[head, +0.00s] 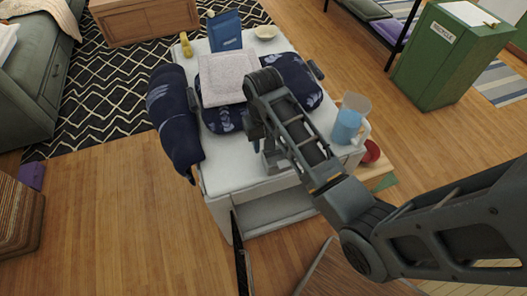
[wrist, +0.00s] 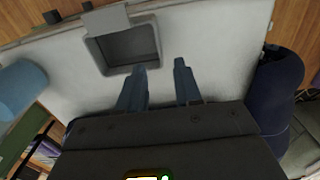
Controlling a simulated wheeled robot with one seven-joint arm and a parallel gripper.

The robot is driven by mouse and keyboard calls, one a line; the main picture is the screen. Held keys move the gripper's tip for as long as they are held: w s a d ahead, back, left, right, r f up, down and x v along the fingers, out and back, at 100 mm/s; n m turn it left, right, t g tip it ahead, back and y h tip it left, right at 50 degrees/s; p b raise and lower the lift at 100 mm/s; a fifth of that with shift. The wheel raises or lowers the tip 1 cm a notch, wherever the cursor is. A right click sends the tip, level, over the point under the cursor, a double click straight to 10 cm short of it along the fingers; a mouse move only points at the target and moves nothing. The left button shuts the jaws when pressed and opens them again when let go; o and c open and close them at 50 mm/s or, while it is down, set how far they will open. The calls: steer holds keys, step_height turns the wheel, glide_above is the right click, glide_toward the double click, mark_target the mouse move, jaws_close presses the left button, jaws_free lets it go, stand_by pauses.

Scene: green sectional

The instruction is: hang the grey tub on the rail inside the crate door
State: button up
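The grey tub (wrist: 128,47) sits on the white top of the crate (wrist: 205,40) in the wrist view, its mouth facing the camera and a flat grey plate at one rim. In the head view, my arm mostly hides the tub (head: 273,160). My gripper (wrist: 160,66) is open and empty, its fingertips beside the tub. One finger overlaps the tub's corner in the picture; I cannot tell whether they touch. The crate's front (head: 275,208) shows an opening below the top. A thin dark panel (head: 241,250) stands out from it, possibly the door. The rail is not visible.
On the top are a navy patterned cushion (head: 173,110), a white folded cloth (head: 225,78), a blue box (head: 225,32), a yellow bottle (head: 186,44), a bowl (head: 265,32) and a blue cup (head: 346,126). A green recycling bin (head: 440,65) stands right.

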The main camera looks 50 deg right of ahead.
steer(key=shift+r, duration=1.8)
